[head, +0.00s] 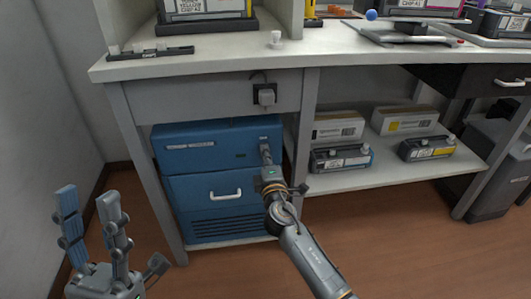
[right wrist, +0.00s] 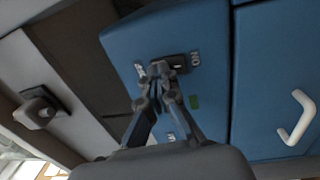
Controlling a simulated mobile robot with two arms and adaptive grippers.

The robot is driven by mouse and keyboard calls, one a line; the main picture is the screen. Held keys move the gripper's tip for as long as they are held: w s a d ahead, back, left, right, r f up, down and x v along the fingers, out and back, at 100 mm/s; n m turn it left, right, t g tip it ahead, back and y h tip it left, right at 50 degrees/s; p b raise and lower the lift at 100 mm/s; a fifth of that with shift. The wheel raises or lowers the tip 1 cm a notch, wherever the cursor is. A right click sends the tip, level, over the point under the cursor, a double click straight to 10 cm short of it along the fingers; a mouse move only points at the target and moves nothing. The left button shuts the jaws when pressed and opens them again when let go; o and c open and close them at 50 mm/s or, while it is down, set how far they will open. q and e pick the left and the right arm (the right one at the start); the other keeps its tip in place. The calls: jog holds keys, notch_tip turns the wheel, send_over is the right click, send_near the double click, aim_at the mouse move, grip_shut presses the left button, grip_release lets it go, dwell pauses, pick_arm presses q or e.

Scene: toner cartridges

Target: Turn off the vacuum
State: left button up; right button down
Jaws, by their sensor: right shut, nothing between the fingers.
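A small green patch (right wrist: 195,102) shows near the switch. My left gripper (head: 90,193) is open and empty at the lower left.
The shelf (head: 380,176) to the right holds boxes and cartridges. The bench top (head: 215,60) carries more cartridges. The floor in front is clear.

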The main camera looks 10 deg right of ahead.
jog(key=s+f, duration=0.1)
jog(key=s, duration=1.1)
jog(key=shift+a, duration=0.1)
